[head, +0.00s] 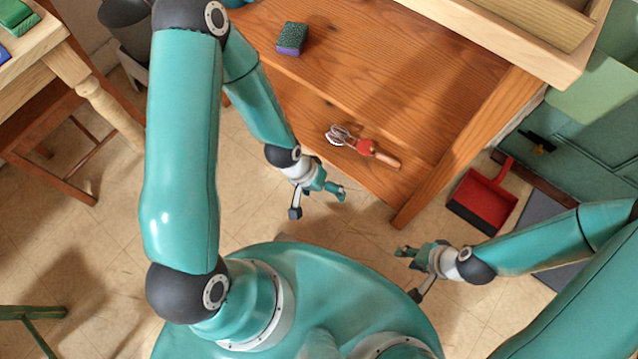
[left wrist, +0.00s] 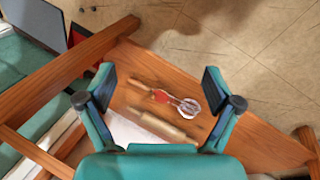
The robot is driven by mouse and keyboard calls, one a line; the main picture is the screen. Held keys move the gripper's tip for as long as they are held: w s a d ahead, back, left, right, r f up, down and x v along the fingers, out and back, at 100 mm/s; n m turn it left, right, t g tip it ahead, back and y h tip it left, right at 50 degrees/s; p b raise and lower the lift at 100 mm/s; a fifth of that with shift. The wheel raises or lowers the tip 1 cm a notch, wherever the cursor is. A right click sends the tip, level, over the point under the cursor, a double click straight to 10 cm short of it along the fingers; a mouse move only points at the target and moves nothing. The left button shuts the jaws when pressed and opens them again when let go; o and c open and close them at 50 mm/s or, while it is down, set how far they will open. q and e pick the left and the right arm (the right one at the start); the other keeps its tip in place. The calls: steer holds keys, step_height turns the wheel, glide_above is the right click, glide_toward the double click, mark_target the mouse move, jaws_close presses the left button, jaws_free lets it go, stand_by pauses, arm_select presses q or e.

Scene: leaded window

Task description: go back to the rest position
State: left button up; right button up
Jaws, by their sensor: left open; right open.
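My left gripper (head: 318,202) hangs above the tiled floor in front of the wooden table in the head view, its fingers spread and nothing between them. In the left wrist view its two dark finger pads (left wrist: 160,85) stand wide apart. My right gripper (head: 408,273) is open and empty over the floor, to the right of my teal base. Neither gripper touches anything that I can see.
The wooden table (head: 400,60) bears a green-and-purple sponge (head: 292,39). A red dustpan (head: 484,198) lies right. A stool or small table (head: 75,75) stands left.

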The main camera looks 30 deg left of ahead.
arm_select(q)
steer(key=s+d+f, duration=0.1)
steer(key=s, duration=0.4)
steer(key=shift+s+d+f+g, duration=0.25)
steer(key=shift+d+f+g, duration=0.05)
steer(key=shift+f+g, duration=0.1)
steer(key=shift+r, duration=0.1)
step_height(320, 180, up, 25)
steer(key=p, duration=2.5)
